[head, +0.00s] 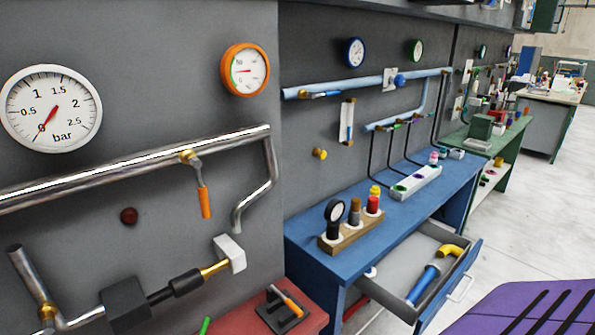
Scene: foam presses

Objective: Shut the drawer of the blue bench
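The blue bench (385,215) stands against the grey wall in the middle of the head view. Its drawer (407,300) is pulled out toward the right, with a blue front panel (452,287) and a pale bar handle (461,288). Inside the drawer lie a blue and white cylindrical tool (424,283) and a yellow elbow piece (452,251). Neither of my grippers shows in this view.
A wooden block (352,230) with bottles and a gauge, and a white rack (415,182), stand on the bench top. A red bench (300,312) is nearer, a green bench (485,143) farther. A purple slotted surface (530,310) fills the lower right. Open floor (530,220) lies right of the drawer.

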